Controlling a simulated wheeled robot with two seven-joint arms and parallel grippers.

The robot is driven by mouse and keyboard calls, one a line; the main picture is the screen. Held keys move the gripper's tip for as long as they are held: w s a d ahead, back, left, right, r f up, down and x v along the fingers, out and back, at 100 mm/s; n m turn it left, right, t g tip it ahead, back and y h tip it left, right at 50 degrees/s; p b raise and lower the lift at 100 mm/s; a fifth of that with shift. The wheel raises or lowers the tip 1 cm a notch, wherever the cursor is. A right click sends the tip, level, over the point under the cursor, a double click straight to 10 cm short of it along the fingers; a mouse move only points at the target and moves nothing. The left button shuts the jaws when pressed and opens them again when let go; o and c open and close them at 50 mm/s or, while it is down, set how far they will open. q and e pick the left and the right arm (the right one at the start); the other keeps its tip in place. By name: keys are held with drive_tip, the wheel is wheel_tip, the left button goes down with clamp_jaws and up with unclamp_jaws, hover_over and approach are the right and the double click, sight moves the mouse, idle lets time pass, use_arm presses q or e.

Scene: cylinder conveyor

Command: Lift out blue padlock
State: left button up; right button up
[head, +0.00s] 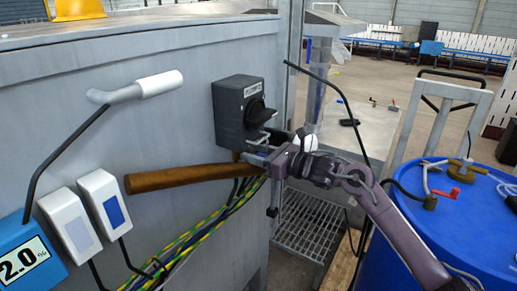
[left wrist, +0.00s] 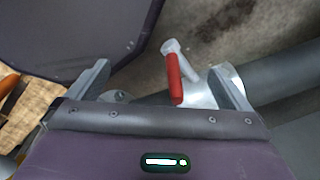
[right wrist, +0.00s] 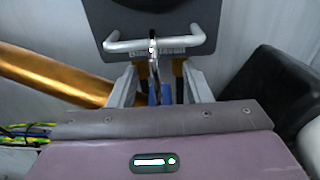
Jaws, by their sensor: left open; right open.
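The dark grey switch box (head: 243,105) with a black rotary knob is mounted on the grey cabinet wall. My right gripper (head: 256,153) is just below it. In the right wrist view, a small patch of blue, which looks like the blue padlock (right wrist: 165,95), shows between the open fingers of my right gripper (right wrist: 160,84). A thin metal piece rises above it to a pale grey bar. Most of the padlock is hidden, and I cannot tell whether the fingers touch it. My left gripper (left wrist: 165,85) is open; it is outside the head view.
A brown pipe (head: 190,179) runs just left of my right gripper, with yellow-green cables (head: 205,228) below. A blue drum (head: 465,220) stands at the right. A red-handled valve (left wrist: 174,78) shows between my left fingers, apparently beyond them. A metal side table (head: 360,130) stands behind my right arm.

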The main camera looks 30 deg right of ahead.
drive_tip(key=shift+s, duration=0.15)
drive_tip(key=shift+c, duration=0.4)
drive_tip(key=shift+r, duration=0.1)
clamp_jaws()
